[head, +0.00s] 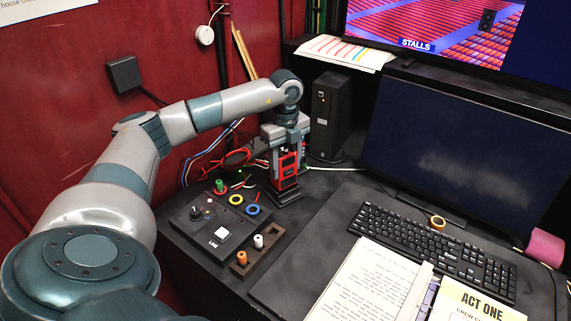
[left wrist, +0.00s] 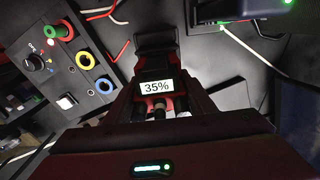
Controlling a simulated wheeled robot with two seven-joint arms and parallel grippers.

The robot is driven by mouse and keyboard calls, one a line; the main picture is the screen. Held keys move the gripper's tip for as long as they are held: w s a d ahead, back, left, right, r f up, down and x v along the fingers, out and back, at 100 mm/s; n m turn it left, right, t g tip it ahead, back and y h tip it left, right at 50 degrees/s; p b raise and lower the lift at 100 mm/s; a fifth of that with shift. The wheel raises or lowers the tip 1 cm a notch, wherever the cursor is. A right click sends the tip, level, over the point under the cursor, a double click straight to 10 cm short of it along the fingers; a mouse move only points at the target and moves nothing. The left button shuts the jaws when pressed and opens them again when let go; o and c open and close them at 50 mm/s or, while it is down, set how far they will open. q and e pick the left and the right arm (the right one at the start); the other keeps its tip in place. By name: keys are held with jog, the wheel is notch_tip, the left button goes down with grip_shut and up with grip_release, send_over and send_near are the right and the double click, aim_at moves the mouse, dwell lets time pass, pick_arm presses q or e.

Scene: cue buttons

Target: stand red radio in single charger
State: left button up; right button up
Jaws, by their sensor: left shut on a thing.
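The red radio (head: 288,162) is upright in my left gripper (head: 287,141), which points down and is shut on it. In the left wrist view the radio's top shows a white display (left wrist: 156,87) reading 35%, with short knobs beside it. A dark base, apparently the single charger (head: 285,193), is directly under the radio in the head view. A black block (left wrist: 155,42) shows beyond the display in the wrist view. I cannot tell whether the radio's foot is fully seated. My right gripper is not in view.
Red and blue cables (head: 229,158) lie behind. A black box (head: 329,115), keyboard (head: 420,236) and monitor are right.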

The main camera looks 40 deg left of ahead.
pick_arm(q)
jog(key=shift+f+b, duration=0.3)
jog(key=shift+f, duration=0.25)
jog(key=o, duration=1.2)
jog(key=shift+r, duration=0.15)
jog(key=shift+r+p, duration=0.5)
jog(key=shift+r, duration=0.05)
jog(key=shift+r+b, duration=0.25)
jog(key=shift+b, duration=0.15)
notch_tip(320, 180, up, 10)
jog(key=b, duration=0.3)
jog(key=shift+r, duration=0.7)
